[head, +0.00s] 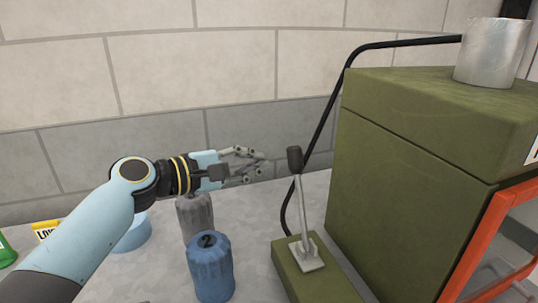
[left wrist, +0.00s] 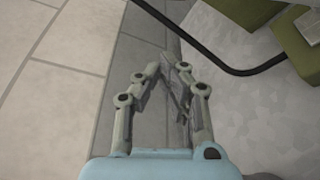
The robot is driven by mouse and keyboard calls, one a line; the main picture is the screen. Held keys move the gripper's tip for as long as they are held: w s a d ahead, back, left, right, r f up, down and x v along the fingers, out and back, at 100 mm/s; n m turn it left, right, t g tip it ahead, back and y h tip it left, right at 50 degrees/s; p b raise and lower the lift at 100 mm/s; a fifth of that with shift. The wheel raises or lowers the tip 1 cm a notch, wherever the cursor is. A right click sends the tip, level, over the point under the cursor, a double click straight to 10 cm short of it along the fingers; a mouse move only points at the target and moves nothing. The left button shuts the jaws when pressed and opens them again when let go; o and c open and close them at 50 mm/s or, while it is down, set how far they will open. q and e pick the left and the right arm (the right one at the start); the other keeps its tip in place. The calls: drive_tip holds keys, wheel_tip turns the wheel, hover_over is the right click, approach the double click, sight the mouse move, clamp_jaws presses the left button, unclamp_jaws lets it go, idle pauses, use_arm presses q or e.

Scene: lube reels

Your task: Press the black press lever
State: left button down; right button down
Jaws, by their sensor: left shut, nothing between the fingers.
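The press lever (head: 303,205) stands nearly upright on a low green base (head: 335,285); it has a black knob (head: 295,158) on a light metal shaft. My left gripper (head: 262,164) is at about knob height in the head view, just left of the knob, with a small gap in the picture. Its fingers are shut and empty; they also show in the left wrist view (left wrist: 182,72). I cannot tell the gap in depth. My right gripper is not in view.
A large olive-green machine (head: 410,175) with an orange-framed window stands right of the lever. A black hose (head: 326,115) curves down behind the lever. A blue canister (head: 210,268) marked 2 and a grey canister (head: 195,218) stand below my left gripper. A brick wall is behind.

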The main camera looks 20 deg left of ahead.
use_arm(q)
drive_tip(key=d, duration=0.1)
drive_tip(key=d+r+p, duration=0.1)
drive_tip(key=s+d+p, duration=0.1)
drive_tip(key=shift+d+r, duration=0.15)
drive_tip(key=shift+d, duration=0.2)
drive_tip(key=shift+s, duration=0.15)
